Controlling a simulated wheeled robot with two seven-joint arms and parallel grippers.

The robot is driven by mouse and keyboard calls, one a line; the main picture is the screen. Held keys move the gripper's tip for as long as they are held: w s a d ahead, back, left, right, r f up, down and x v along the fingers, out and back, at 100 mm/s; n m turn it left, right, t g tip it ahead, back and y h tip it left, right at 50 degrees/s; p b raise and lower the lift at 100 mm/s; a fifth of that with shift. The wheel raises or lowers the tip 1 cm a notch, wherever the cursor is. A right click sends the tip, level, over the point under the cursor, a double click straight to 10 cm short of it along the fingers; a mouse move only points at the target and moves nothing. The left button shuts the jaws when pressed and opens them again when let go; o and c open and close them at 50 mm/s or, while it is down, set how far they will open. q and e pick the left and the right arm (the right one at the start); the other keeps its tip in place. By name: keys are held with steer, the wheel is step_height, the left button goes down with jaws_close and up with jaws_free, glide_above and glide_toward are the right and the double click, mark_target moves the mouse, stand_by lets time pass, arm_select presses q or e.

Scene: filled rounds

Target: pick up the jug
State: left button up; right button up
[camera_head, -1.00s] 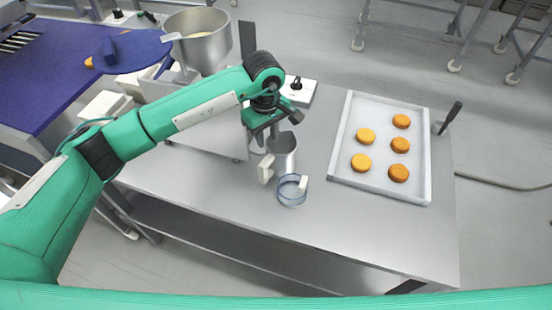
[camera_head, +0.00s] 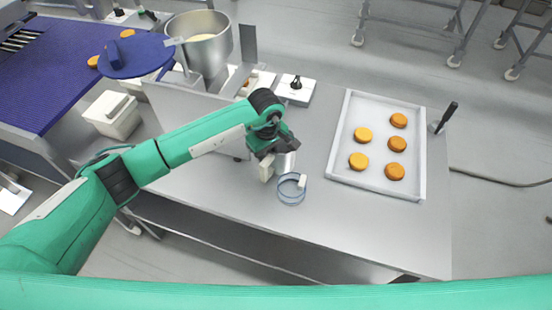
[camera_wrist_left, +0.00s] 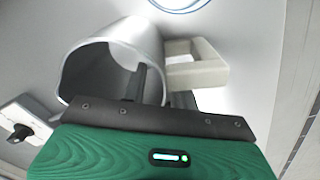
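The jug (camera_head: 286,161) is a grey metal cylinder with a pale block-like handle (camera_head: 266,168), standing on the steel table. In the left wrist view the jug (camera_wrist_left: 112,45) shows its open mouth, with the handle (camera_wrist_left: 200,66) to its right. My left gripper (camera_head: 272,148) is over the jug and hides part of it. In the wrist view my left gripper (camera_wrist_left: 162,88) has one dark finger across the jug's mouth and the other by the handle. The fingers look apart, with the jug's wall between them; firm contact cannot be seen. My right gripper is not in view.
A clear blue-rimmed cup (camera_head: 291,190) with a pale handle stands close in front of the jug. A white tray (camera_head: 375,190) with several orange rounds lies to the right. A metal hopper (camera_head: 205,45) stands behind left. The table's front right is clear.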

arm_select(q)
jaws_close()
steer(key=shift+r, duration=0.15)
